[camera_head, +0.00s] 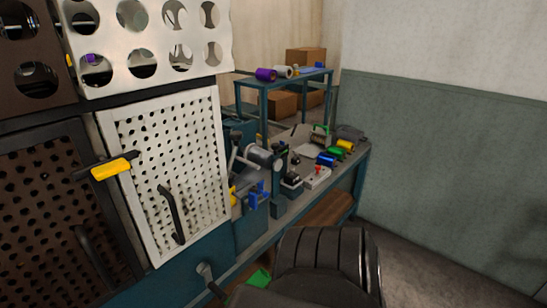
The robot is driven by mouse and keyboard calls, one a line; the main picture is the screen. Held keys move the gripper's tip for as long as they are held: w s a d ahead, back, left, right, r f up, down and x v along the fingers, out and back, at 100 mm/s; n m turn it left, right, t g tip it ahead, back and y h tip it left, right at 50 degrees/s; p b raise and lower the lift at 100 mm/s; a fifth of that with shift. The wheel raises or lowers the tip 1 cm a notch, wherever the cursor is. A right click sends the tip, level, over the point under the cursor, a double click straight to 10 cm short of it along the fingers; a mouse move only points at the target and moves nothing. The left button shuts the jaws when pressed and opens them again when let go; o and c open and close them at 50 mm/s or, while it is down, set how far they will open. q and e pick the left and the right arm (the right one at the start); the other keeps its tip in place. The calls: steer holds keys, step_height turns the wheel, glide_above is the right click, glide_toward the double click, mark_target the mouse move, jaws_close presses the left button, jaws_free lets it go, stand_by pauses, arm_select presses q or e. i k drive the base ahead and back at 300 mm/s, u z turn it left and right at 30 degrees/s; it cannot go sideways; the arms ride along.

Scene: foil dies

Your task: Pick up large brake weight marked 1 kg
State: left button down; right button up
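I cannot pick out a large brake weight marked 1 kg; no marking is readable at this size. The workbench (300,205) runs along the wall in the middle of the view, crowded with small tools and machine parts. A grey cylinder (262,156) sits among the machine parts at its near left. A small dark block-like item (291,184) stands near the bench's front edge, too small to identify. Neither of my grippers can be made out in this view.
Perforated panels, one with a yellow handle (111,169), fill the left. A white box with a red knob (317,177) and coloured rolls (326,159) lie on the bench. A blue shelf (290,79) stands behind. A dark ribbed shape (325,250) blocks the lower middle. Floor shows at right.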

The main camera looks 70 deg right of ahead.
mark_target(292, 179)
steer(key=u, duration=0.4)
steer(key=k, duration=1.7)
steer(key=z, duration=2.2)
steer(key=i, duration=1)
steer(key=u, duration=0.05)
